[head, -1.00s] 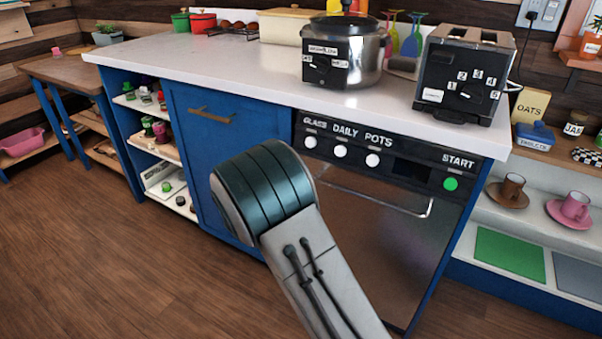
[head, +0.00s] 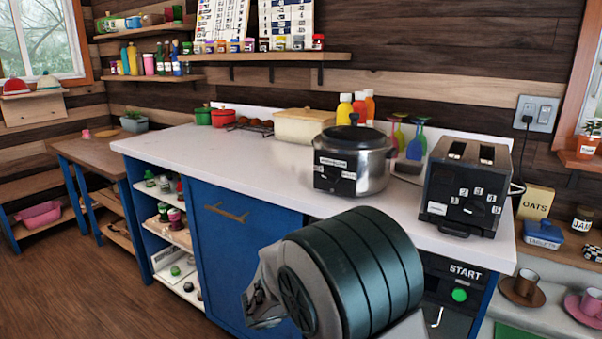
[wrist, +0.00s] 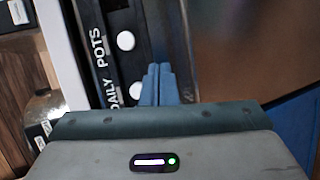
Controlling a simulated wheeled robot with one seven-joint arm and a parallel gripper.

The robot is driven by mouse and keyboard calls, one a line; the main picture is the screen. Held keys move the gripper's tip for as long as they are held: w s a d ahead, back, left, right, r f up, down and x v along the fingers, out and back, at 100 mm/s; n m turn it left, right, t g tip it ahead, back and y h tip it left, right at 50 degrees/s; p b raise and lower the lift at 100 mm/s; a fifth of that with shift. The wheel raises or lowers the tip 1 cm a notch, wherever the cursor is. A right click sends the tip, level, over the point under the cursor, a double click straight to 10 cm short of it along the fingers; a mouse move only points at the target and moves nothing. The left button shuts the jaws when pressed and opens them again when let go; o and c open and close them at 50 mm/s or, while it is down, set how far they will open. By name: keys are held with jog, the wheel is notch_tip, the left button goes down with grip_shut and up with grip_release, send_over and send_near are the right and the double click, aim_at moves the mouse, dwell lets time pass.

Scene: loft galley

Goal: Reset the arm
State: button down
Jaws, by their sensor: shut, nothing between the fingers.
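My gripper (wrist: 158,84) shows in the wrist view with its two blue-grey fingers together and nothing between them. It points toward the dishwasher front, whose black panel (wrist: 107,55) reads "DAILY POTS" and has white knobs. I cannot tell how far the fingertips are from it. In the head view my arm is raised in front of the counter and hides much of the dishwasher; its green START button (head: 459,295) still shows. The fingers cannot be made out in the head view.
A steel cooker (head: 366,165) and a black toaster (head: 464,190) stand on the white counter (head: 215,150). Cups sit on the lower shelf at right, including a pink cup (head: 591,301).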

jog(key=s+d+r+m+g+y+p, duration=0.5)
jog(key=s+d+r+g+p, duration=0.3)
jog(key=s+r, duration=0.5)
jog(key=s+a+r+m+t+y+p, duration=0.1)
jog(key=s+r+m+t+y+p, duration=0.1)
jog(key=s+r+y+p, duration=0.4)
jog(key=s+r+p, duration=0.3)
jog(key=s+r, duration=0.1)
jog(key=shift+s+a+t+p, duration=0.25)
jog(key=shift+a+t+p, duration=0.1)
jog(key=shift+t+p, duration=0.05)
